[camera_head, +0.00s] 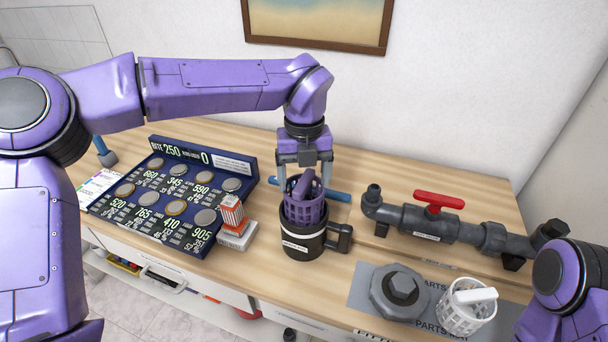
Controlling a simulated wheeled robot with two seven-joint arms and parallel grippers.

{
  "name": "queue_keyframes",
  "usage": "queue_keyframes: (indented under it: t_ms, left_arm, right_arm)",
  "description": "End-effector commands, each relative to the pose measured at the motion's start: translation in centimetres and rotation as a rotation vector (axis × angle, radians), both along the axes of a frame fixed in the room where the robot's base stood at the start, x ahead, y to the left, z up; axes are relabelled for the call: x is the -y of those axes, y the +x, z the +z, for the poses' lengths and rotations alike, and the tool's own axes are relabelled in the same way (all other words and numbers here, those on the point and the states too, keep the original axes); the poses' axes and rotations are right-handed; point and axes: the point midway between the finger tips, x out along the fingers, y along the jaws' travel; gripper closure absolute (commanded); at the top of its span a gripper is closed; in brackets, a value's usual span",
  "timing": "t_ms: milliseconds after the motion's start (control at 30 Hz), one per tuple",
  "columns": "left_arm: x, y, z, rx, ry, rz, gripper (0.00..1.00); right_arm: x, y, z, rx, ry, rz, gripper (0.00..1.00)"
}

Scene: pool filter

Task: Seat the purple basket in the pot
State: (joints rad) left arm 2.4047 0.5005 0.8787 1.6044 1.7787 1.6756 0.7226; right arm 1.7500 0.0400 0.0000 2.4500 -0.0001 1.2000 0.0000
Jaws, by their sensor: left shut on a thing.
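The purple basket (304,208) has slotted walls and an arched handle. It is upright at the mouth of the black pot (303,243), with its lower part hidden behind the pot's rim. The pot stands on the wooden table and has a white label and a side port to the right. My left gripper (305,181) points down from above and is shut on the basket's handle. I cannot tell whether the basket touches the pot's floor. My right arm shows at the lower right corner, and its gripper is out of the frame.
A white basket (464,310) and a grey lid (397,292) sit on a grey parts mat (362,288) at right. A pipe with a red valve handle (438,200) lies behind them. A blue board with discs (180,190) and a small orange-white box (232,215) are left of the pot.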

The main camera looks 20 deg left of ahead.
Motion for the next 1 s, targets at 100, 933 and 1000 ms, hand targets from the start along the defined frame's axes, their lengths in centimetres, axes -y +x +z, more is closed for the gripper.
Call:
queue_keyframes:
  t_ms: [100,933,1000]
  left_arm:
    - [0.0,0.0,-0.4,0.000,0.000,0.000,0.56]
    - [0.0,0.0,-2.2,0.000,0.000,0.000,0.56]
    - [0.0,0.0,-2.4,0.000,0.000,0.000,0.56]
  right_arm:
    - [0.0,0.0,-0.3,0.000,0.000,0.000,0.47]
    - [0.0,0.0,-1.7,0.000,0.000,0.000,0.47]
    - [0.0,0.0,-1.8,0.000,0.000,0.000,0.47]
